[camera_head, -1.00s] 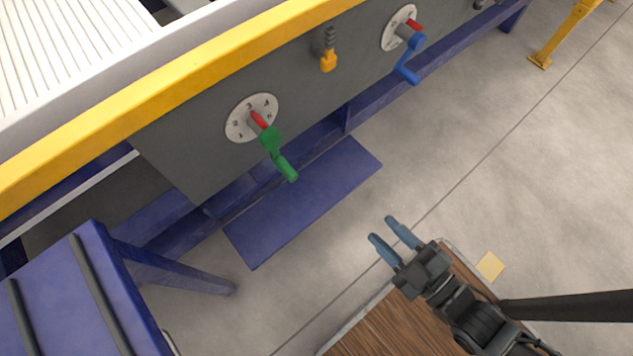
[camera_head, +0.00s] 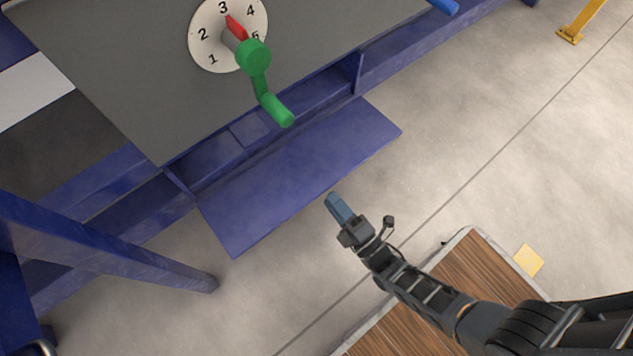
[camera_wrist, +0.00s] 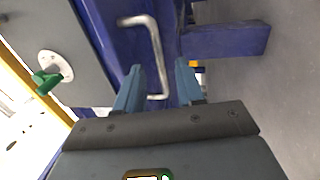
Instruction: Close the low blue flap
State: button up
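The low blue flap (camera_head: 300,180) sticks out from the bottom of the machine, open, over the floor. My gripper (camera_head: 338,205) is beside the flap's outer edge in the head view, a little apart in the picture. In the wrist view my gripper (camera_wrist: 159,66) is open, with its two blue fingers apart and nothing held. A bent metal handle (camera_wrist: 155,45) on a blue panel (camera_wrist: 105,25) shows ahead of and between the fingers. The panel looks like the flap's outer face. I cannot tell whether the fingers touch the handle.
A green crank (camera_head: 260,85) on a numbered dial (camera_head: 205,35) stands above the flap. A blue leg (camera_head: 130,255) slants down on the left. A wood-topped platform (camera_head: 400,330) lies under my arm.

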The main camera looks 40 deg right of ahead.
aim_at(306, 172)
jog(key=w+r, duration=0.1)
jog(key=w, duration=0.6)
jog(key=shift+w+r+b, duration=0.15)
jog(key=shift+b, duration=0.15)
jog(key=shift+c, duration=0.4)
grip_shut()
